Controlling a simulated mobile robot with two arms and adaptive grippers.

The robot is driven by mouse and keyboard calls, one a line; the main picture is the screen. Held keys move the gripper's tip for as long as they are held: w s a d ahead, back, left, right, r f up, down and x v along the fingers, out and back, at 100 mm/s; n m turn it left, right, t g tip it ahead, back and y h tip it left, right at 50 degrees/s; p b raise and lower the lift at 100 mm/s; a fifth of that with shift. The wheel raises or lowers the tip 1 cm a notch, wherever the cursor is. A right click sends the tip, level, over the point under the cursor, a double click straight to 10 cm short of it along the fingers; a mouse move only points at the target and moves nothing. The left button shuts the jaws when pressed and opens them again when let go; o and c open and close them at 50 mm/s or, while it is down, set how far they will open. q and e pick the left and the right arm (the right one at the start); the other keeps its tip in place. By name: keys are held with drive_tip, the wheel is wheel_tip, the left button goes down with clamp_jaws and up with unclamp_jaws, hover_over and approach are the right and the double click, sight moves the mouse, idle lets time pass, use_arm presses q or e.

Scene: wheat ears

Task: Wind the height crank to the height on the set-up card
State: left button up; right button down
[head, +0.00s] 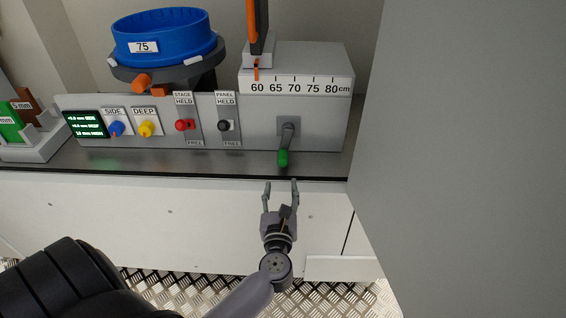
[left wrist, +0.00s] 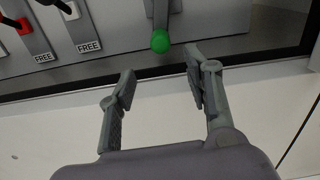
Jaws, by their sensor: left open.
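The height crank (head: 288,136) is a grey arm with a green knob (head: 283,158), hanging down on the front of the grey unit. The knob also shows in the left wrist view (left wrist: 160,41). A scale (head: 296,86) marked 60 to 80 cm runs above the crank, with an orange pointer (head: 257,71) near 60. My left gripper (head: 281,184) is open and empty, a little below and in front of the knob, not touching it. In the left wrist view the knob lies beyond the fingertips, between them. I cannot make out a set-up card. My right gripper is not in view.
Left of the crank are a black lever (head: 224,126), a red lever (head: 184,125), yellow (head: 147,128) and blue (head: 116,128) knobs and a small display (head: 86,124). A blue tub (head: 165,40) marked 75 stands above. A large grey panel (head: 470,160) closes off the right side.

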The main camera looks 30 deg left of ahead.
sight(283, 165)
use_arm(q)
drive_tip(key=x, duration=1.1)
drive_tip(key=shift+w, duration=0.25)
clamp_jaws()
idle(0.3)
